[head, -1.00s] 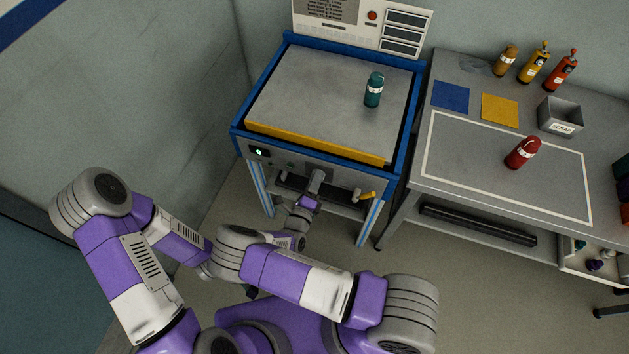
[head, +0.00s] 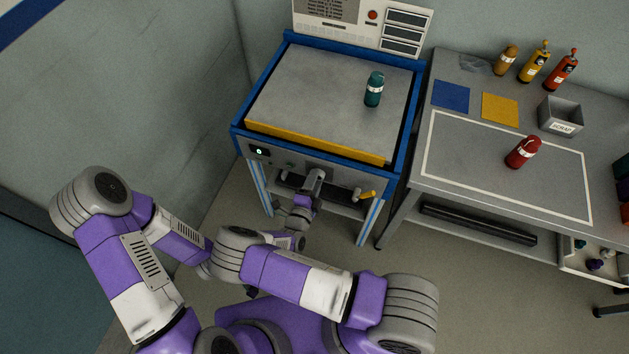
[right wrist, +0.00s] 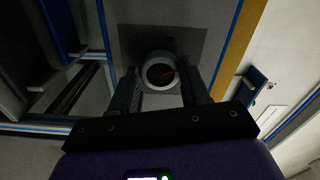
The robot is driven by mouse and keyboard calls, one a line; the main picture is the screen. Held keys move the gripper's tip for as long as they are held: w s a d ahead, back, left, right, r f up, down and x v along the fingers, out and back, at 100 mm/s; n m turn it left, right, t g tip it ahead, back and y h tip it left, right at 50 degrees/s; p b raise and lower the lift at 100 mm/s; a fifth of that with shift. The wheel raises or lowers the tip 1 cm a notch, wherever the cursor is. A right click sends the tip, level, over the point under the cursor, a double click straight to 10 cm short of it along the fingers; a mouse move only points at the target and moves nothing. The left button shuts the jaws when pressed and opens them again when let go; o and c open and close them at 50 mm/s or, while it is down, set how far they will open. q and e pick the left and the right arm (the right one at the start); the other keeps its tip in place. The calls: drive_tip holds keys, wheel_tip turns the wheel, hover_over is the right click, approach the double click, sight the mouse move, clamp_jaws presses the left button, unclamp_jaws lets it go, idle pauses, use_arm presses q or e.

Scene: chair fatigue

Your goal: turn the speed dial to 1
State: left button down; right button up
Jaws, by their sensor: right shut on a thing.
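My right gripper (right wrist: 160,88) is shut on the dial, one dark finger on each side. In the head view the right gripper (head: 317,176) is at the front panel of the blue-framed machine (head: 240,138) and hides the dial. My left gripper does not show; its arm comes in from the left.
A yellow lever (head: 367,195) sticks out right of the right gripper. A teal bottle (head: 373,90) stands on the machine top. A grey table (head: 470,185) with a red bottle (head: 523,152) stands to the right.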

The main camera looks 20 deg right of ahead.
idle(0.3)
drive_tip(key=o, duration=1.1)
drive_tip(key=shift+c, duration=0.2)
